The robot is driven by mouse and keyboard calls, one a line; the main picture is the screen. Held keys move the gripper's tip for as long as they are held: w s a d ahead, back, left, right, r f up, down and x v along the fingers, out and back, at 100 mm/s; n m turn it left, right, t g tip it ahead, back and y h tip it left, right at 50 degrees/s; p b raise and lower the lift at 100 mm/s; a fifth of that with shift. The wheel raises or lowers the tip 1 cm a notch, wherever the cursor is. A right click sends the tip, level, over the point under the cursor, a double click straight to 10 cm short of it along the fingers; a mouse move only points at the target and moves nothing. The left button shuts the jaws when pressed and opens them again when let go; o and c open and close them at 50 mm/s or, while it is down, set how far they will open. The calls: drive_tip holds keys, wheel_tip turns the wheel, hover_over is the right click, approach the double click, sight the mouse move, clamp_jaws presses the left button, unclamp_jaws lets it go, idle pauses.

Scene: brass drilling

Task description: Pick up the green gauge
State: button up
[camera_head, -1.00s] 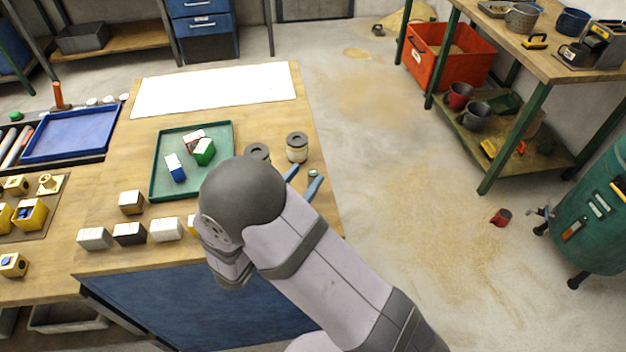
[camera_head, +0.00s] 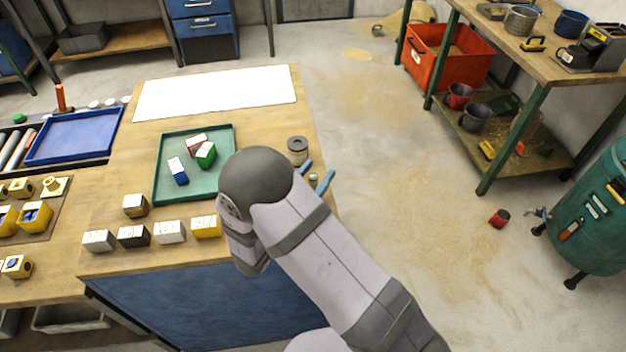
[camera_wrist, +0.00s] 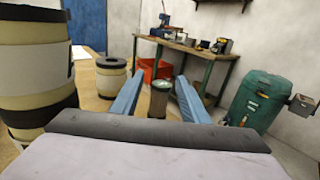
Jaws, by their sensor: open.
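The green gauge (camera_wrist: 159,99) is a small upright cylinder with a pale greenish top, near the bench's right edge. In the wrist view it shows between the two blue fingers of my gripper (camera_wrist: 161,76), with a gap on each side. In the head view my gripper (camera_head: 315,174) is open beside my grey wrist joint, and the gauge (camera_head: 313,180) is a small spot between the fingers. Its lower part is hidden there. My gripper holds nothing. I cannot tell exactly how deep the gauge sits between the fingers.
A cream jar with a dark lid (camera_head: 297,148) stands just behind the gripper; a large cream-and-black cylinder (camera_wrist: 35,60) is close at left in the wrist view. A green tray (camera_head: 165,165) holds red, green and blue blocks. Several blocks line the bench front. The bench's right edge is close.

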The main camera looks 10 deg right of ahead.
drive_tip(key=shift+x, duration=1.35)
drive_tip(key=shift+s, duration=0.1)
clamp_jaws()
drive_tip(key=shift+r, duration=0.2)
wheel_tip(320, 180, up, 18)
drive_tip(key=b, duration=0.1)
drive_tip(key=shift+f, duration=0.15)
